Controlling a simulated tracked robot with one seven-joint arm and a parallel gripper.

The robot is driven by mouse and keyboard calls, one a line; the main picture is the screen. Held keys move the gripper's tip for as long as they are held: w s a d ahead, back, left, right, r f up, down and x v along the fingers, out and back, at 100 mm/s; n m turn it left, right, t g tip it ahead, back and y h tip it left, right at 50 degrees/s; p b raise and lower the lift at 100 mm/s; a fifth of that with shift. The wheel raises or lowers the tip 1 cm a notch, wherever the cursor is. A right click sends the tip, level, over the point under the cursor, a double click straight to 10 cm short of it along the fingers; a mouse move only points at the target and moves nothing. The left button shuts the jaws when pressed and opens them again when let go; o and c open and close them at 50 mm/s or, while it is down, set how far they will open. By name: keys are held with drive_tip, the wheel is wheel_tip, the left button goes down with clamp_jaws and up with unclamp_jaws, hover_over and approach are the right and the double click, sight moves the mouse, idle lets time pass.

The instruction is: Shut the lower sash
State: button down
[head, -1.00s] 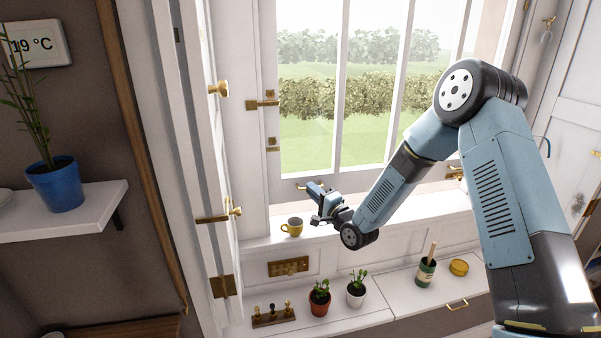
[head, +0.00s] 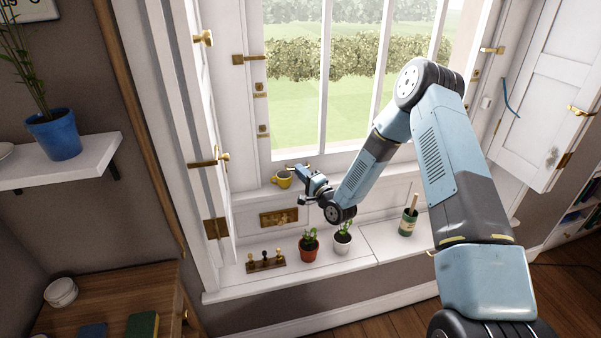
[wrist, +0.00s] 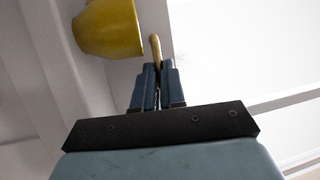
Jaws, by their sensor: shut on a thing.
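The lower sash (head: 345,159) of the window has white bars and a white bottom rail, low in the frame close above the sill. My gripper (head: 308,176) is at the left part of that rail. It is shut on a brass sash lift (head: 296,168). The lift also shows between the fingertips in the wrist view (wrist: 155,46). A yellow mug (head: 282,179) stands on the sill (head: 250,202) just left of my gripper, close beside the fingers and apart from them. I cannot tell whether a gap remains under the rail.
Two potted plants (head: 309,246) and (head: 342,241), a rack of small pegs (head: 265,262) and a green jar (head: 407,225) stand on the lower ledge. Open shutters flank the window left (head: 192,120) and right (head: 540,90). A shelf with a blue pot (head: 56,136) is at left.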

drive_tip(key=shift+w+d+f, duration=0.2)
drive_tip(key=shift+w+f, duration=0.05)
drive_tip(key=shift+f, duration=0.05)
drive_tip(key=c, duration=1.5)
unclamp_jaws()
drive_tip(key=shift+w+f, duration=0.15)
drive_tip(key=shift+o, duration=1.4)
drive_tip(key=shift+a, duration=0.1)
drive_tip(key=shift+s, duration=0.2)
drive_tip(key=v, duration=1.3)
drive_tip(key=shift+d, duration=0.3)
